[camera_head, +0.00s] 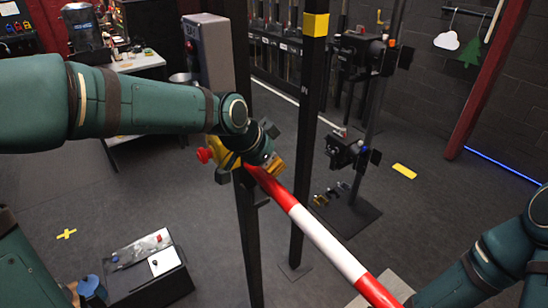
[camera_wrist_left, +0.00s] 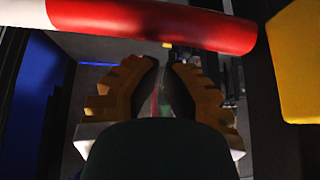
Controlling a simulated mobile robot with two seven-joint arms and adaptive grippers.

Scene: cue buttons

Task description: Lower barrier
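The red-and-white striped barrier (camera_head: 320,235) slopes from its red end by a dark post (camera_head: 248,240) down toward the lower right in the head view. It crosses the top of the left wrist view (camera_wrist_left: 180,25). My left gripper (camera_head: 276,165) is at the barrier's red upper end. In the wrist view its two tan fingers (camera_wrist_left: 163,85) stand a narrow gap apart with nothing held between them, and the barrier lies beyond the tips. I cannot tell whether they touch it. My right arm shows at lower right; its gripper is out of view.
A yellow block (camera_wrist_left: 300,60) is close on the right in the wrist view. A red knob (camera_head: 204,155) sits beside the gripper. A second dark post with a yellow band (camera_head: 315,25) stands behind. A dark box (camera_head: 150,275) is at lower left. Open floor lies to the right.

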